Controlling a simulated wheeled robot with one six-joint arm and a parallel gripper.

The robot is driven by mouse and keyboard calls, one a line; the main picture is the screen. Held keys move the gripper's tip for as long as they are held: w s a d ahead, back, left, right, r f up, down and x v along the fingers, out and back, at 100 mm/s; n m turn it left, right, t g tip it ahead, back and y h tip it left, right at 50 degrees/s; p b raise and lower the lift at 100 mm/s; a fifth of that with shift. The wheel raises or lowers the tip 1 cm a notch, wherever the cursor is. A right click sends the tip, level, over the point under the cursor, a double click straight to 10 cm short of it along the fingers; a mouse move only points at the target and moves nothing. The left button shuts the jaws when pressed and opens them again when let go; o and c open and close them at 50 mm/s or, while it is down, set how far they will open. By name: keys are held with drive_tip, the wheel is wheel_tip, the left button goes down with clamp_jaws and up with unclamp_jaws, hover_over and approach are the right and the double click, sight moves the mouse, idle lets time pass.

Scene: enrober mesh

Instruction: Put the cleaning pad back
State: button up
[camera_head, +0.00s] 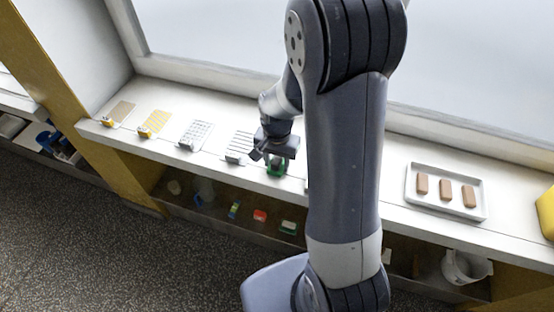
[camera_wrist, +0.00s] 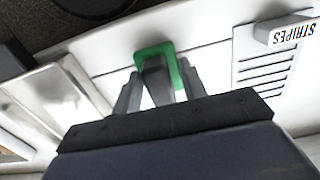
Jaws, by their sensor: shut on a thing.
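My gripper (camera_head: 276,150) is over the white counter, left of my arm's upper link. In the wrist view my gripper (camera_wrist: 160,84) has its two grey fingers closed on the dark grey middle of a green-edged piece, which I take for the cleaning pad (camera_wrist: 168,50). The pad's green also shows in the head view (camera_head: 276,170), just below the gripper at the counter's front edge. I cannot tell whether it touches the counter. A slotted plate labelled STRIPES (camera_wrist: 262,70) lies to the right of it in the wrist view.
Several patterned plates, such as the dotted one (camera_head: 195,133), line the counter (camera_head: 395,200) at left. A white tray (camera_head: 412,195) with three brown bars stands at right. The lower shelf holds a red item (camera_head: 260,215), a green-and-white item (camera_head: 288,227) and a white bucket (camera_head: 462,268).

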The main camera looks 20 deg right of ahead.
sight(277, 158)
drive_tip(key=shift+f, duration=0.2)
drive_tip(key=o, duration=0.9)
drive_tip(key=shift+r, duration=0.1)
drive_tip(key=shift+o, duration=0.2)
wheel_tip(277, 158, up, 12)
drive_tip(key=shift+r, duration=0.2)
